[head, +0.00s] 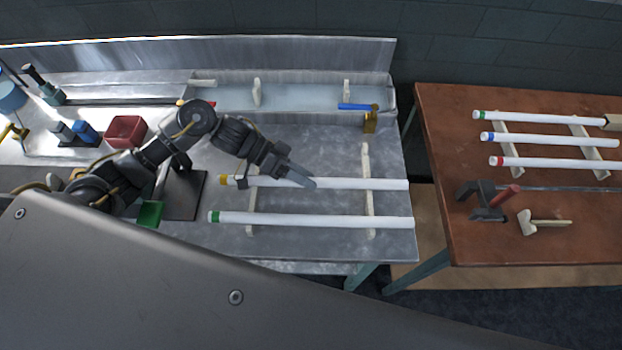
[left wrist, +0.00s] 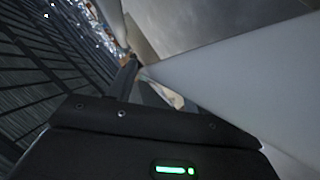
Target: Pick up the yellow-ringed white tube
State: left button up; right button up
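The yellow-ringed white tube (head: 348,184) lies across two pale supports on the metal bench, its yellow ring at the left end. My left gripper (head: 303,180) reaches down to the tube's middle, its fingers overlapping it in the head view. In the left wrist view, a large white surface (left wrist: 235,75), likely the tube, fills the right side close to the fingers (left wrist: 138,82) and hides part of them. I cannot tell whether the fingers are closed on it. My right gripper is in neither view.
A green-ringed white tube (head: 310,220) lies parallel in front on the same supports. A red bin (head: 125,131) and a green bin (head: 150,214) are at left. Several ringed tubes, including a red-ringed one (head: 550,163), lie on the brown table (head: 450,130), across a gap.

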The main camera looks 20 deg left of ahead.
pick_arm(q)
jog(key=c, duration=1)
jog(key=shift+c, duration=0.2)
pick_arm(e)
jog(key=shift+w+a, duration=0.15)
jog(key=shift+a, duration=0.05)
pick_arm(q)
jog(key=shift+r, duration=0.1)
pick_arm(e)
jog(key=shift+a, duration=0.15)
pick_arm(q)
jog(key=shift+r+b, duration=0.3)
jog(key=shift+r, duration=0.35)
grip_shut()
jog(key=s+a+r+b, duration=0.1)
jog(key=s+a+r, duration=0.6)
jog(key=s+r, duration=0.4)
jog(key=shift+s+r+b, duration=0.3)
jog(key=shift+s+b, duration=0.05)
jog(key=shift+s, duration=0.3)
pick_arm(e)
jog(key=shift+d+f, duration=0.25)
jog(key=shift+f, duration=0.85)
